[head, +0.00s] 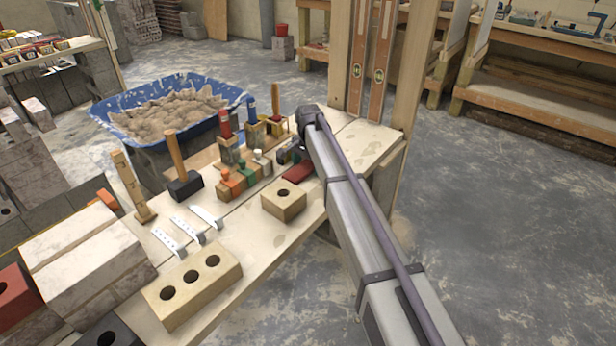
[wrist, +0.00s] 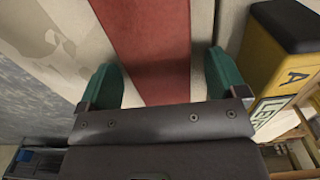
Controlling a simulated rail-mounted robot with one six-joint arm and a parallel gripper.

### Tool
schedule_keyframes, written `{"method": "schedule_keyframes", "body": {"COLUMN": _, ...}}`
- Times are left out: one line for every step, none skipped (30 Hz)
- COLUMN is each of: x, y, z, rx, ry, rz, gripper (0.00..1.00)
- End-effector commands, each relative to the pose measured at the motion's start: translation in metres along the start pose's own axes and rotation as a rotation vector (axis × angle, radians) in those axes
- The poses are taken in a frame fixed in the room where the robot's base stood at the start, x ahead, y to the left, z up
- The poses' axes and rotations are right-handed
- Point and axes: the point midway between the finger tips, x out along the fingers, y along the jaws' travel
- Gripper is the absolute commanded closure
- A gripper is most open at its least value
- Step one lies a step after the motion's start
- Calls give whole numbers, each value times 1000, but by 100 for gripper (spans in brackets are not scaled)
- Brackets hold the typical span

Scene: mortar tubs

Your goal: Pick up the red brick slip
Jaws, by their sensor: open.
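The red brick slip (head: 298,172) lies flat on the plank bench (head: 226,262), just below my gripper in the head view. In the wrist view the red slip (wrist: 146,40) runs from the top edge down between the green fingertips of my gripper (wrist: 160,82). My gripper is open, with one finger on each side of the slip and a gap to both. The slip's lower end is hidden behind the gripper body. I cannot tell how far the fingertips are above the bench. My arm covers part of the bench in the head view.
A tan block with one hole (head: 284,202) stands close to the slip. A yellow and black item (wrist: 280,55) is right of the gripper in the wrist view. Several small coloured blocks (head: 240,178) and a mallet (head: 185,187) stand left. A blue mortar tub (head: 232,92) is behind.

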Motion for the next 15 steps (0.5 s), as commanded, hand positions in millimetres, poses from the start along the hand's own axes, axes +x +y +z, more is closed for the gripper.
{"method": "schedule_keyframes", "body": {"x": -1, "y": 0, "z": 0, "rx": 0, "ry": 0, "rz": 0, "gripper": 10}}
{"method": "schedule_keyframes", "body": {"x": -2, "y": 0, "z": 0, "rx": 0, "ry": 0, "rz": 0, "gripper": 10}}
{"method": "schedule_keyframes", "body": {"x": -2, "y": 0, "z": 0, "rx": 0, "ry": 0, "rz": 0, "gripper": 10}}
{"method": "schedule_keyframes", "body": {"x": -2, "y": 0, "z": 0, "rx": 0, "ry": 0, "rz": 0, "gripper": 10}}
{"method": "schedule_keyframes", "body": {"x": -2, "y": 0, "z": 0, "rx": 0, "ry": 0, "rz": 0, "gripper": 11}}
{"method": "schedule_keyframes", "body": {"x": -2, "y": 0, "z": 0, "rx": 0, "ry": 0, "rz": 0, "gripper": 14}}
{"method": "schedule_keyframes", "body": {"x": -2, "y": 0, "z": 0, "rx": 0, "ry": 0, "rz": 0, "gripper": 17}}
{"method": "schedule_keyframes", "body": {"x": -2, "y": 0, "z": 0, "rx": 0, "ry": 0, "rz": 0, "gripper": 20}}
{"method": "schedule_keyframes", "body": {"x": -2, "y": 0, "z": 0, "rx": 0, "ry": 0, "rz": 0, "gripper": 24}}
{"method": "schedule_keyframes", "body": {"x": -2, "y": 0, "z": 0, "rx": 0, "ry": 0, "rz": 0, "gripper": 27}}
{"method": "schedule_keyframes", "body": {"x": -2, "y": 0, "z": 0, "rx": 0, "ry": 0, "rz": 0, "gripper": 30}}
{"method": "schedule_keyframes", "body": {"x": -2, "y": 0, "z": 0, "rx": 0, "ry": 0, "rz": 0, "gripper": 34}}
{"method": "schedule_keyframes", "body": {"x": -2, "y": 0, "z": 0, "rx": 0, "ry": 0, "rz": 0, "gripper": 36}}
{"method": "schedule_keyframes", "body": {"x": -2, "y": 0, "z": 0, "rx": 0, "ry": 0, "rz": 0, "gripper": 39}}
{"method": "schedule_keyframes", "body": {"x": -2, "y": 0, "z": 0, "rx": 0, "ry": 0, "rz": 0, "gripper": 43}}
